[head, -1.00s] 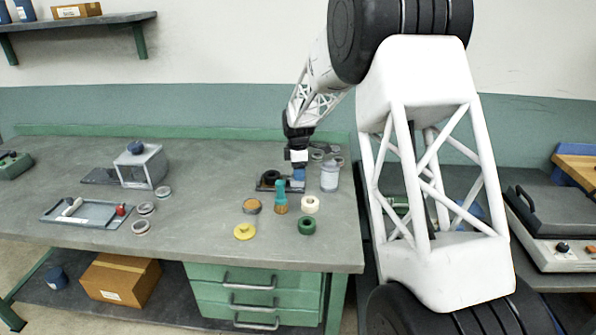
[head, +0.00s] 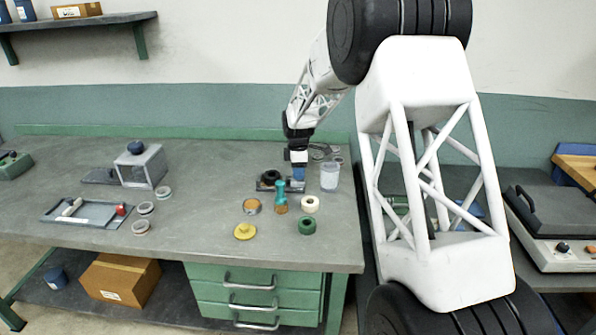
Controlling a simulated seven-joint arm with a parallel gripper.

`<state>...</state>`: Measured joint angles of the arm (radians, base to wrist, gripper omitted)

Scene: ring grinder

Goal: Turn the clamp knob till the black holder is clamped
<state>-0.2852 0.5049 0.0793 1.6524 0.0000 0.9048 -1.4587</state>
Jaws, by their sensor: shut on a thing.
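The blue clamp knob (head: 298,174) sits at the right end of a small dark clamp fixture (head: 262,187) on the workbench. The black holder (head: 270,176) is at the left part of that fixture. My gripper (head: 298,166) points down from above and is shut on the blue knob. The fingertips are small in this view and partly merge with the knob. A teal-handled tool (head: 281,190) stands in front of the fixture and hides part of it. I cannot tell how tightly the holder is held.
A clear jar (head: 330,177) stands close right of the knob. In front lie a cream ring (head: 310,204), a green ring (head: 308,224), an orange-topped disc (head: 252,206) and a yellow piece (head: 244,231). A grey box (head: 142,165) and a tray (head: 62,213) are at the left.

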